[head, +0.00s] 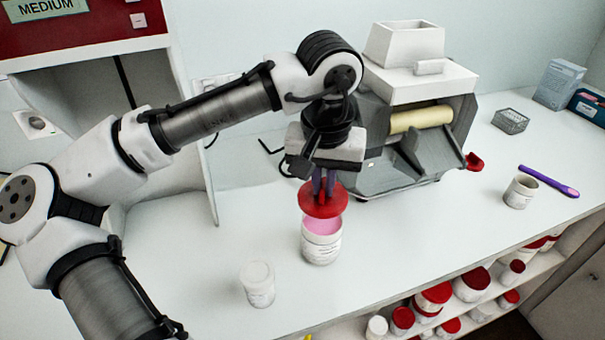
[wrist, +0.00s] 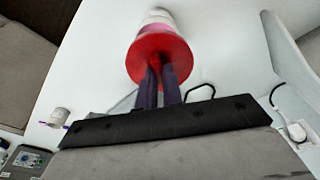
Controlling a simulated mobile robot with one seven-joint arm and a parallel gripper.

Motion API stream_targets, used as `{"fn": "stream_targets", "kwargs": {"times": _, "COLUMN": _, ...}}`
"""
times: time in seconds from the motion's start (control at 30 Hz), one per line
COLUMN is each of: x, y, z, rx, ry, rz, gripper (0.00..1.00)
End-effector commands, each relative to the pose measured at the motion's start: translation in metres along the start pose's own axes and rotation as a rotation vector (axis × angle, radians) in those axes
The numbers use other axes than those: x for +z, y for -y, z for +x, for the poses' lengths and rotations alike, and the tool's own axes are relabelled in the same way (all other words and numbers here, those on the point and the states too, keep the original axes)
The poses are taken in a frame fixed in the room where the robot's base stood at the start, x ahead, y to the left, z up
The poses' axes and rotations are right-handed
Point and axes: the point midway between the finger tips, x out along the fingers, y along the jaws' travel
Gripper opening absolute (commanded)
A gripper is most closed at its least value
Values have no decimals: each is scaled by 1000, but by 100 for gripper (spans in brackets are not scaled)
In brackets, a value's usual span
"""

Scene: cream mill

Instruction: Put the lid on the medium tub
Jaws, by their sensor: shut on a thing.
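My gripper (head: 322,184) is shut on a red lid (head: 320,204) and holds it just above a white tub (head: 321,247) on the bench. The tub stands upright, is open at the top and shows pink contents. The lid covers part of the tub's mouth from view and looks slightly tilted. In the wrist view the red lid (wrist: 159,52) is at my fingertips (wrist: 159,75), with the white tub (wrist: 158,17) behind it. I cannot tell whether lid and rim touch.
A grey mill (head: 420,130) with a cream roller stands behind. Shelves below hold several red-lidded tubs (head: 434,297). Bench between is clear.

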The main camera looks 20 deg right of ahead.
Motion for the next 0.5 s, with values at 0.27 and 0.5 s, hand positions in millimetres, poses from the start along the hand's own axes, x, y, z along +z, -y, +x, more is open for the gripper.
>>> {"fn": "stream_targets", "kwargs": {"times": 0.27, "x": 2, "y": -3, "z": 11, "rx": 0, "ry": 1, "rz": 5, "gripper": 0}}
{"fn": "stream_targets", "kwargs": {"times": 0.5, "x": 4, "y": -2, "z": 32, "rx": -1, "ry": 1, "rz": 4, "gripper": 0}}
